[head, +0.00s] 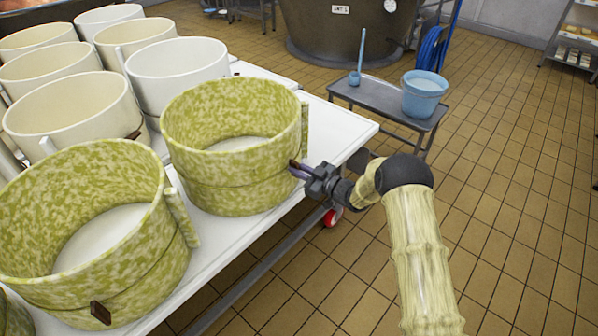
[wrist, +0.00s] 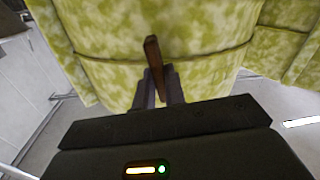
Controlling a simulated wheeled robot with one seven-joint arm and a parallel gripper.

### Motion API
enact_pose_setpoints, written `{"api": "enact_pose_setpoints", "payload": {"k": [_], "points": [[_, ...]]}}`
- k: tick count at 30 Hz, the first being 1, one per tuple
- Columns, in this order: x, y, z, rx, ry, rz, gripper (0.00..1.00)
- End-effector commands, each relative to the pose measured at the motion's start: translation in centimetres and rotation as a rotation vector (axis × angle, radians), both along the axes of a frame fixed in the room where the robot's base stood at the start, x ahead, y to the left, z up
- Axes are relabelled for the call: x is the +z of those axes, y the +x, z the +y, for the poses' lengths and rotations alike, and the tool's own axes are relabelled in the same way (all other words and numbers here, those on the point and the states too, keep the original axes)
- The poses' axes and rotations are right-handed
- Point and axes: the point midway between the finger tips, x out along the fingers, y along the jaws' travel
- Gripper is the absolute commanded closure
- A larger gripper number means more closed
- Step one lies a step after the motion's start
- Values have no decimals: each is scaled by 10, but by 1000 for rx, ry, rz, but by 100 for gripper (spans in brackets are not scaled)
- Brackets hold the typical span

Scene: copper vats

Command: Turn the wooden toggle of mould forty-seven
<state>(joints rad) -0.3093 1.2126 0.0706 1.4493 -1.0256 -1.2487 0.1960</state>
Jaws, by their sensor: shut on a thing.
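A mottled green mould (head: 238,160) stands upright on the white table, with pale stuff inside. Its brown wooden toggle (head: 294,166) sticks out on its right side. My gripper (head: 300,171) reaches it from the right and is shut on the toggle. In the wrist view the toggle (wrist: 152,58) rises upright from between the two dark fingers (wrist: 157,88), in front of the mould's wall (wrist: 105,50). The toggle's lower part is hidden by the fingers. I can read no number on the mould.
A second green mould (head: 95,225) with its own toggle (head: 100,312) stands at the near left. Several white moulds (head: 175,70) stand behind on the table (head: 335,130). A low grey bench (head: 385,98) holds a blue bucket (head: 424,92). The tiled floor at the right is clear.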

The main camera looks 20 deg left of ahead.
Motion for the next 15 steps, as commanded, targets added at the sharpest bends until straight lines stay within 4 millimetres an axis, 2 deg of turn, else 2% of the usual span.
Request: {"api": "enact_pose_setpoints", "payload": {"k": [15], "points": [[-6,-3,1,1,-132,-441,100]]}}
